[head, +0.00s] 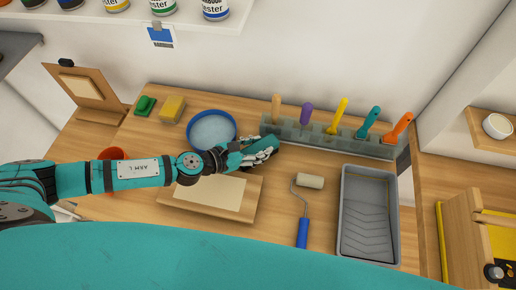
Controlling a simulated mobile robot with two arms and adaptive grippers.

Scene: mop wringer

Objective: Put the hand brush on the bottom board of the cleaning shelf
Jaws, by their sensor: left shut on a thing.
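My left gripper (258,149) reaches in from the left over the middle of the wooden worktop. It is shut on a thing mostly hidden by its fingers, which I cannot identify. I cannot make out the hand brush for certain. The gripper is just right of a blue-rimmed round dish and in front of the left end of a grey brush rack. I see no cleaning shelf or bottom board that I can identify. My right gripper is not in view.
The rack (345,140) holds several colored handles. A board with paper (215,195), a roller (308,181), a grey tray (367,215), the blue dish (211,129), a yellow sponge (173,108) and an orange cup (110,154) crowd the worktop (280,215).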

